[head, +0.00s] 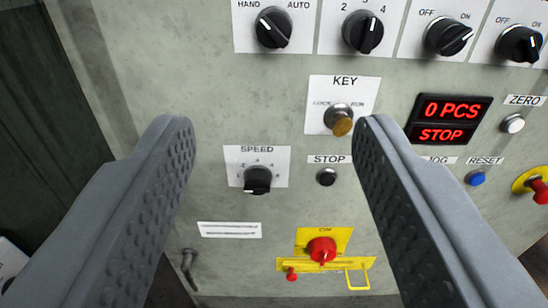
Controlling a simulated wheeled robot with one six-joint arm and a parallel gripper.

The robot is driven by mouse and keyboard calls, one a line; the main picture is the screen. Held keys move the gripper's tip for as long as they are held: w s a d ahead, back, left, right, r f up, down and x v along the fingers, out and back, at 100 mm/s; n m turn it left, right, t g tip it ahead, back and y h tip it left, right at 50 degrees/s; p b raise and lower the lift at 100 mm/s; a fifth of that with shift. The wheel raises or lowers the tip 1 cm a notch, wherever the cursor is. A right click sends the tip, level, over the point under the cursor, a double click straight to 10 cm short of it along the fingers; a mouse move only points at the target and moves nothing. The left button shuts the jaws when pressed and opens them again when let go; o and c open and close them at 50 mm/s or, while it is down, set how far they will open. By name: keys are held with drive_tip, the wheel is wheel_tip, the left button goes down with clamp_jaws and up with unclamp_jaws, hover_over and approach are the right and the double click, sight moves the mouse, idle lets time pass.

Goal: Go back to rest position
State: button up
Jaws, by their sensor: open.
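My gripper (268,135) is open and empty, its two grey textured fingers spread wide in front of a control panel (190,85). Between the fingers I see the SPEED knob (257,180), the black STOP button (326,177) and the KEY switch (339,120) with a brass-coloured key. The right finger's tip lies just beside the key in the picture. I cannot tell how far the fingers are from the panel. The lower right part of the panel is partly hidden by the right finger.
Rotary knobs (273,28) line the top. A display (448,120) reads "0 PCS" and "STOP". The blue RESET button (475,178) and a red button on yellow (538,189) are at right. A red rotary switch (321,249) sits below. A dark area borders the panel's left.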

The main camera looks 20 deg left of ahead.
drive_tip(key=s+d+r+m+h, duration=0.1)
drive_tip(key=s+d+h, duration=0.1)
drive_tip(key=s+d, duration=0.6)
drive_tip(key=s+d+r+m+h, duration=0.2)
drive_tip(key=s+d+h, duration=0.1)
drive_tip(key=s+d, duration=0.4)
drive_tip(key=s, duration=0.3)
drive_tip(key=shift+d+r, duration=0.3)
drive_tip(key=shift+d, duration=0.1)
